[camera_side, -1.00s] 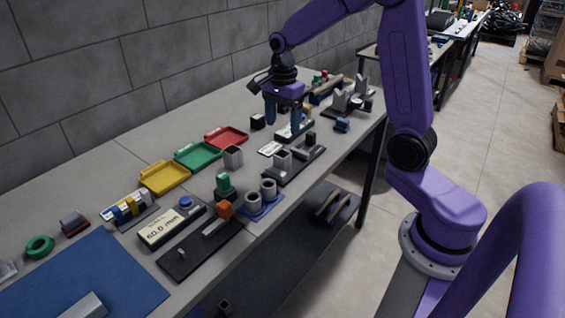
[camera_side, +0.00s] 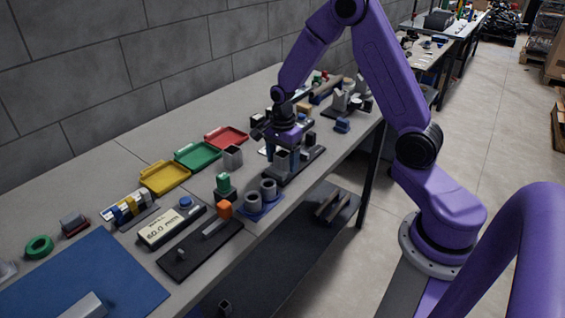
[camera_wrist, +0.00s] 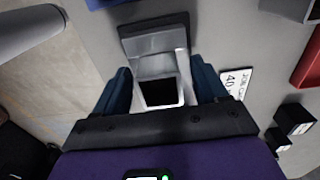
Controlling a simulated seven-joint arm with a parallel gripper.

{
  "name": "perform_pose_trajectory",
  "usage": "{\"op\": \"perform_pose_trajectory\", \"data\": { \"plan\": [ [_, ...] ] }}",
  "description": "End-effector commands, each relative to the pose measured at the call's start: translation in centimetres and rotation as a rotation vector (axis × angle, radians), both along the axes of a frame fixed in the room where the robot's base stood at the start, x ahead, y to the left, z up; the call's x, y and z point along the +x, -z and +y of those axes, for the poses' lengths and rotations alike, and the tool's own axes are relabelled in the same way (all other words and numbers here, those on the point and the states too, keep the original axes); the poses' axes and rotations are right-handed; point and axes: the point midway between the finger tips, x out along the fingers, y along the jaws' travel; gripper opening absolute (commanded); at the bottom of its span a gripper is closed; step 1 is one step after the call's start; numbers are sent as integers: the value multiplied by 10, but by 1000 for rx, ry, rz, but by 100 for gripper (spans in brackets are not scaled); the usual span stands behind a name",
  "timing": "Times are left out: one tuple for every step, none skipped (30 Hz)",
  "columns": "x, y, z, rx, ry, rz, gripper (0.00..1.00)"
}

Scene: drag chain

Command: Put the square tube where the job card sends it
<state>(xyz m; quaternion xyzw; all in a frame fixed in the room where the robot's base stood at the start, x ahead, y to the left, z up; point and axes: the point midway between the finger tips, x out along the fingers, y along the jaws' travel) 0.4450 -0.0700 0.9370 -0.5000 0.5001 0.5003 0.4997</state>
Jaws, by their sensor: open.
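The grey square tube (camera_side: 283,161) stands upright in a dark fixture (camera_side: 291,176) on the bench. Its open dark top (camera_wrist: 160,92) shows in the wrist view. My gripper (camera_side: 286,156) is open and pointing down over the tube. In the wrist view its blue fingers (camera_wrist: 162,88) are on either side of the tube, with a gap visible on the right; contact on the left I cannot tell. The white job card (camera_wrist: 235,82) lies flat beside the fixture.
Red (camera_side: 227,136), green (camera_side: 198,154) and yellow (camera_side: 165,176) trays stand along the wall side. A blue base with two grey rings (camera_side: 260,200) and a gauge reading 60.0 mm (camera_side: 165,228) are nearer the camera.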

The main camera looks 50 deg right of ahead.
Motion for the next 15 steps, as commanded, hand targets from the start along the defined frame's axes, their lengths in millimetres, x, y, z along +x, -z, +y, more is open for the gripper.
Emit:
{"op": "perform_pose_trajectory", "data": {
  "plan": [
    [0, 3, 0, 0, 0, 0, 72],
    [0, 4, 0, 0, 1, 0, 72],
    [0, 5, 0, 0, 1, -1, 72],
    [0, 5, 0, 0, 1, -1, 72],
    [0, 5, 0, 0, 1, -1, 72],
    [0, 5, 0, 0, 1, -1, 72],
    [0, 5, 0, 0, 1, -1, 72],
    [0, 5, 0, 0, 1, -1, 72],
    [0, 5, 0, 0, 1, -1, 72],
    [0, 5, 0, 0, 1, -1, 66],
    [0, 5, 0, 0, 1, -1, 56],
    [0, 5, 0, 0, 1, -1, 43],
    [0, 5, 0, 0, 1, -1, 33],
    [0, 5, 0, 0, 1, -1, 24],
    [0, 5, 0, 0, 1, -1, 10]
  ]
}}
